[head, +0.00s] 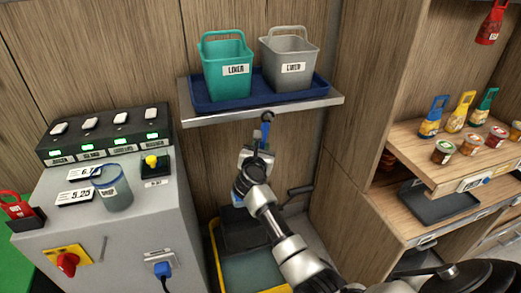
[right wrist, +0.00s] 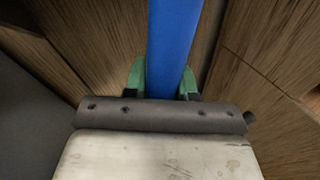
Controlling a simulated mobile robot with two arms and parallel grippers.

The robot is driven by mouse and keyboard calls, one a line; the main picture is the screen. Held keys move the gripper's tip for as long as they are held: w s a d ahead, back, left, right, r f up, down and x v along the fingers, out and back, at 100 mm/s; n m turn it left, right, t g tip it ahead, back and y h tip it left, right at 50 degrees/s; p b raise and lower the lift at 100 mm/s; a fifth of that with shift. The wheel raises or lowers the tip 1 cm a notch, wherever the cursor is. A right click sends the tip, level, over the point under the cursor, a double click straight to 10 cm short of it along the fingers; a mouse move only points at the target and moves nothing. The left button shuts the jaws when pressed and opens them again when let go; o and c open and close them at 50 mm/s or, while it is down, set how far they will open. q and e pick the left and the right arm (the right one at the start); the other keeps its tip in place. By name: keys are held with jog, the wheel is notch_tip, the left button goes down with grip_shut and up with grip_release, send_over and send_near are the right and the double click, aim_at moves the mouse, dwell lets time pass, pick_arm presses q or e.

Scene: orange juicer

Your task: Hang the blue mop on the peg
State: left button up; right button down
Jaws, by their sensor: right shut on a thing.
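My right gripper (head: 260,152) is shut on the blue mop's handle (head: 264,135), in front of the wooden wall and just below the metal shelf. In the right wrist view the blue handle (right wrist: 173,45) runs up between the two green fingertips (right wrist: 163,82). A dark rounded piece (head: 267,117) shows at the handle's top, under the shelf edge; I cannot tell whether it is the peg or the handle's end, or whether the two touch. More blue shows beside my wrist; the mop's lower end is hidden by my arm. My left gripper is out of view.
The metal shelf (head: 318,101) above holds a blue tray with a green bucket (head: 226,72) and a grey bucket (head: 289,65). A yellow-rimmed mop bucket (head: 219,272) stands below. A grey machine (head: 120,245) is at left, wooden shelving (head: 412,150) at right.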

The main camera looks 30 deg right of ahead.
dwell(0.4)
jog(key=c, duration=0.8)
grip_release()
jog(key=shift+c, duration=0.2)
